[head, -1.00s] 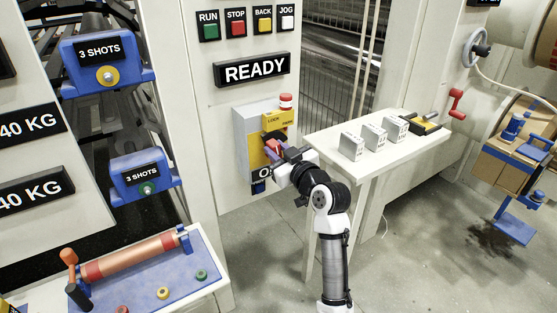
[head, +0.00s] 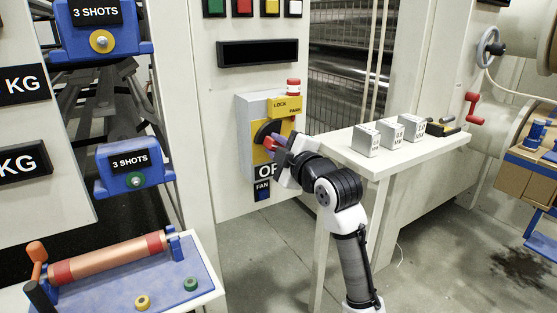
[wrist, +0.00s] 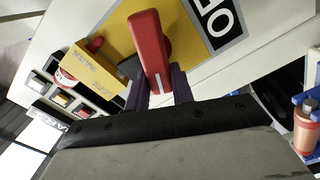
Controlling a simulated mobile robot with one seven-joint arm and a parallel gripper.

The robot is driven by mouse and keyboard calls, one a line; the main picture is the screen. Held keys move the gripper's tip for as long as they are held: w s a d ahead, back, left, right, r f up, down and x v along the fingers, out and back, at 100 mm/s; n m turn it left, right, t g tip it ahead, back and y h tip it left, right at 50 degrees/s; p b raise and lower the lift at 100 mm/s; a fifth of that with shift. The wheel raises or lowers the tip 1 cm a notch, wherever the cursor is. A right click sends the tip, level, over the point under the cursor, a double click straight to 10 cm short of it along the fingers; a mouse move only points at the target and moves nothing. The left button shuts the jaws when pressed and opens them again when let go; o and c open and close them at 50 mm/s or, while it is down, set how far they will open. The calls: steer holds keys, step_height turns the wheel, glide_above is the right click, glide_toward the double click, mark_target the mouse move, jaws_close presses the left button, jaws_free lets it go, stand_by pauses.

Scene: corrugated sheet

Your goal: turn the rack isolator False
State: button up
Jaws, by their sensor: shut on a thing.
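The rack isolator is a grey box (head: 245,128) with a yellow face plate (head: 258,157) on a white panel. The red handle also fills the upper middle of the wrist view (wrist: 147,45). My gripper (head: 281,142) is at the isolator front. In the wrist view my gripper's dark fingers (wrist: 160,88) are shut around the red handle, one on each side. A black-and-white label (head: 265,171) beginning with "O" is partly hidden by my gripper.
A dark display (head: 258,53) is above. A white shelf (head: 420,155) with several grey blocks stands close right of my arm. A bench with an orange roller (head: 115,256) is at lower left.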

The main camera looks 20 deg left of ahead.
steer(key=shift+s+a+f+n+b, duration=0.1)
steer(key=shift+f+n+b, duration=0.2)
steer(key=shift+n+b, duration=0.75)
steer(key=shift+f+n+b, duration=0.3)
steer(key=shift+n+b, duration=0.55)
steer(key=shift+n, duration=0.4)
steer(key=o, duration=1)
steer(key=v, duration=1.3)
steer(key=shift+s+d, duration=0.25)
steer(key=shift+d, duration=0.05)
steer(key=shift+a+r, duration=0.1)
